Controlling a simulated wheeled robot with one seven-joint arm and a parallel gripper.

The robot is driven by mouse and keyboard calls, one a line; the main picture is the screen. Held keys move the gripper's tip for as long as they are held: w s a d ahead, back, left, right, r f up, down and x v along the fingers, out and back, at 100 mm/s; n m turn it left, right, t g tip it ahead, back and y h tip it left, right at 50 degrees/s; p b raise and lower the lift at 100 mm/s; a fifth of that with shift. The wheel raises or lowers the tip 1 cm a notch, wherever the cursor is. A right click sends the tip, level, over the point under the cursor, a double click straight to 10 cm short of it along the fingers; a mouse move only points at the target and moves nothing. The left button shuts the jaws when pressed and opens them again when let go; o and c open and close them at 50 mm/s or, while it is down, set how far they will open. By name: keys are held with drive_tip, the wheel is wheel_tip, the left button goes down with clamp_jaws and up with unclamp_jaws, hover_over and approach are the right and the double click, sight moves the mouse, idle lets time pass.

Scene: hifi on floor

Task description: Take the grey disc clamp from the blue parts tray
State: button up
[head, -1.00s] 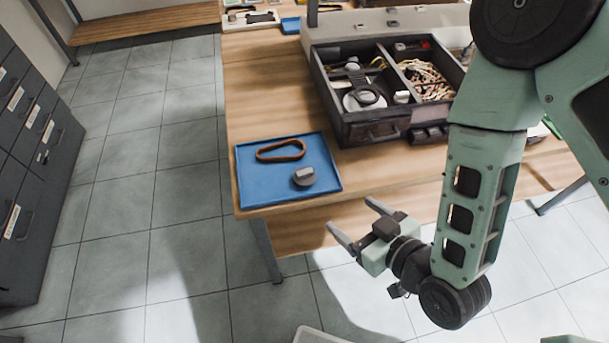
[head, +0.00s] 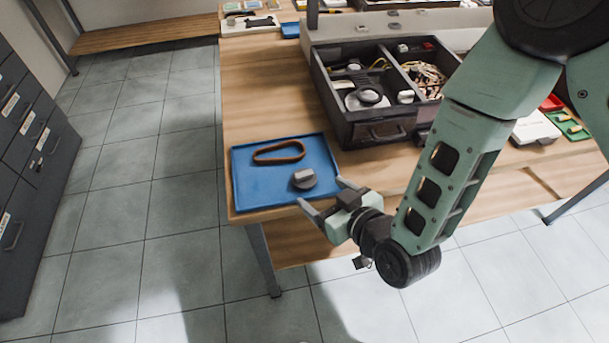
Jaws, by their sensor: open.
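The grey disc clamp (head: 304,180), a round disc with a raised block on top, sits in the blue parts tray (head: 262,195) near its front right corner. The tray lies at the front left corner of the wooden table. My gripper (head: 320,192) is open and empty at the tray's front right corner, its fingers pointing to the upper left. One fingertip shows by the tray's right edge and the other by its front edge. The clamp shows just beyond the fingertips. I cannot tell the height of the fingers above the tray.
A brown oval ring (head: 279,152) lies at the back of the tray. A dark divided box (head: 375,130) with cables and parts stands behind to the right. A grey drawer cabinet (head: 30,190) is at the far left. Floor between cabinet and table is clear.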

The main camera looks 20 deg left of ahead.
sight(307, 179)
drive_tip(key=shift+p+x, duration=0.95)
drive_tip(key=shift+x, duration=2.3)
drive_tip(key=shift+w+d+r, duration=0.1)
drive_tip(key=c, duration=1.1)
